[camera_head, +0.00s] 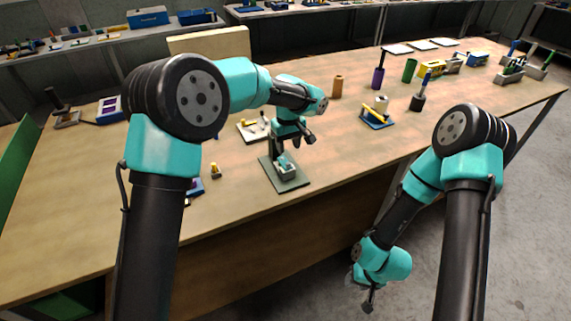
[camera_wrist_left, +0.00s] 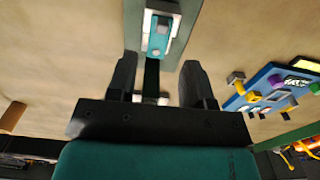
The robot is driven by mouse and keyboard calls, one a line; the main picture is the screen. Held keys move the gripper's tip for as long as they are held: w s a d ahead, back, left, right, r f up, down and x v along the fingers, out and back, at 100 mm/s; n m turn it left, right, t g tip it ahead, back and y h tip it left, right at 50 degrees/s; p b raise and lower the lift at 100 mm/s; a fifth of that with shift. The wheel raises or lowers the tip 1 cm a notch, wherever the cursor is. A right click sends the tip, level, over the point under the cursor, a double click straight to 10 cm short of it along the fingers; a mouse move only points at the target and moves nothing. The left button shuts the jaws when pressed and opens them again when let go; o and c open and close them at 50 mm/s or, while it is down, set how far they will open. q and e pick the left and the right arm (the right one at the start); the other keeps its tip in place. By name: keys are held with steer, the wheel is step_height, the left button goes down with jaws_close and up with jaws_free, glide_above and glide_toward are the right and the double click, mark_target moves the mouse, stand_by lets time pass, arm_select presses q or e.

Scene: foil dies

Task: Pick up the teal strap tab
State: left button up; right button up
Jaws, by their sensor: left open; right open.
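The teal strap tab (camera_head: 284,161) sits in a small light fixture on a grey-green plate (camera_head: 298,182). In the left wrist view the teal tab (camera_wrist_left: 158,36) lies in a pale holder at top centre, just beyond the fingertips. My left gripper (camera_head: 294,141) is open and points down above the fixture, apart from the tab. In its wrist view the two dark fingers of the left gripper (camera_wrist_left: 157,68) stand apart, with a dark green strip visible between them. My right gripper (camera_head: 369,298) hangs low off the table's front edge, away from the tab; its fingers are small in view.
A pale tray with small parts (camera_head: 250,131) stands just behind the fixture. A small yellow piece (camera_head: 216,170) lies to the left. A blue tray (camera_head: 377,120) with a yellow stick, and cylinders such as the purple one (camera_head: 378,77), stand to the right. Table right of the plate is clear.

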mark_target(288, 163)
arm_select(q)
steer(key=shift+f, duration=0.85)
steer(key=shift+s+f, duration=0.15)
steer(key=shift+f, duration=1.15)
steer(key=shift+s+f, duration=0.1)
steer(key=shift+f, duration=1.2)
jaws_close()
